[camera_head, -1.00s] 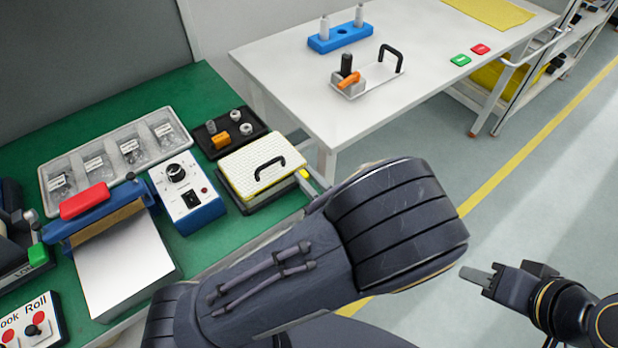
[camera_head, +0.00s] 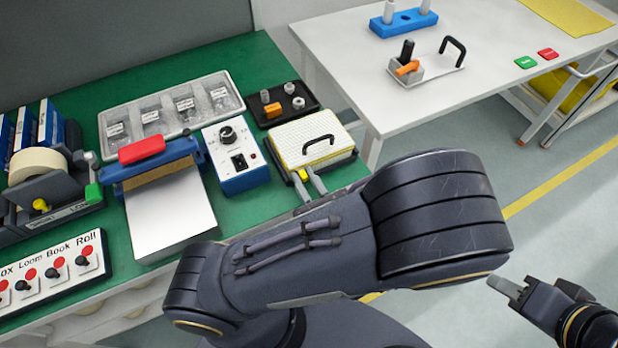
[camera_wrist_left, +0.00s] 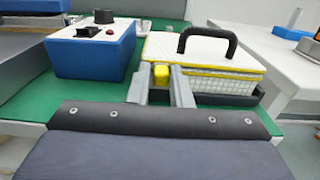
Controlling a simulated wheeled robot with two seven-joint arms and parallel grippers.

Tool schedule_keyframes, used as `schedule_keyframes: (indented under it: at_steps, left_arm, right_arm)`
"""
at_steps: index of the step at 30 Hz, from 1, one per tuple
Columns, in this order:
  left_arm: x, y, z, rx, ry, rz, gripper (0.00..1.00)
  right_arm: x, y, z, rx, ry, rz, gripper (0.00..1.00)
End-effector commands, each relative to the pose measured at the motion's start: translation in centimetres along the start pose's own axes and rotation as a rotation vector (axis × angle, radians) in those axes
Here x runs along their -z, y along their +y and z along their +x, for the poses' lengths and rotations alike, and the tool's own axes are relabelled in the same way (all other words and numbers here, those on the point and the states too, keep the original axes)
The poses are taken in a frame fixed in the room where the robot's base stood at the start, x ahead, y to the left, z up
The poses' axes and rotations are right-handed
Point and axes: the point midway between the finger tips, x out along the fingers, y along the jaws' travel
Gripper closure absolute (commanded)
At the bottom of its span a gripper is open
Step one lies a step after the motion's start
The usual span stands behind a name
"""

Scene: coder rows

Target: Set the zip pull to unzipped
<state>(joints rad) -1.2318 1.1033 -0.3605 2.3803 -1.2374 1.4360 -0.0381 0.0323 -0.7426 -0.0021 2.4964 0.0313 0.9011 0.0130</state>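The zip case (camera_head: 328,133) has a white quilted lid, yellow piping and a black handle, and lies at the right end of the green bench. Its yellow zip pull (camera_head: 301,175) is near the left end of the case's front edge. The pull also shows in the left wrist view (camera_wrist_left: 161,76), between the fingertips of my left gripper (camera_wrist_left: 161,84). My left gripper (camera_head: 308,183) is shut on the pull. My right gripper (camera_head: 505,287) is over the floor at right, apart from everything; its finger gap is not clear.
A blue-and-white control box (camera_head: 236,158) stands close left of the case. A black tray (camera_head: 283,104) with small parts lies behind it. A blue sealing device with a red bar (camera_head: 142,149) is farther left. A white table (camera_head: 420,105) stands at right.

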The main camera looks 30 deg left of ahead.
Motion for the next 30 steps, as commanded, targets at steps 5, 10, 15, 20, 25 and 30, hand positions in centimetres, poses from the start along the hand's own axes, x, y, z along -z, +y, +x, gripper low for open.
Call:
schedule_keyframes:
  at_steps: [5, 10, 15, 20, 25, 30]
  left_arm:
    - [0.0, 0.0, 0.0, -0.001, -0.001, 0.001, 0.64]
    - [0.0, 0.0, 0.0, 0.0, -0.001, 0.001, 0.64]
    - [0.0, -0.1, -0.8, 0.004, 0.0, -0.001, 0.64]
    - [0.0, -0.1, -3.4, 0.006, 0.0, -0.001, 0.64]
    - [0.0, -0.1, -6.2, 0.004, 0.0, -0.002, 0.64]
    - [0.0, 0.0, -7.6, 0.0, 0.0, 0.001, 0.64]
  right_arm:
    - [0.0, 0.0, 0.0, 0.0, 0.0, 0.0, 0.64]
    - [0.0, 0.0, 0.0, 0.0, 0.0, 0.0, 0.64]
    - [0.0, 0.0, 0.0, 0.0, 0.0, 0.0, 0.64]
    - [0.1, -0.1, -0.1, 0.0, 0.0, 0.0, 0.64]
    - [0.1, -0.1, -0.2, 0.0, 0.0, 0.0, 0.64]
    - [0.1, -0.1, -0.2, 0.0, 0.0, 0.0, 0.64]
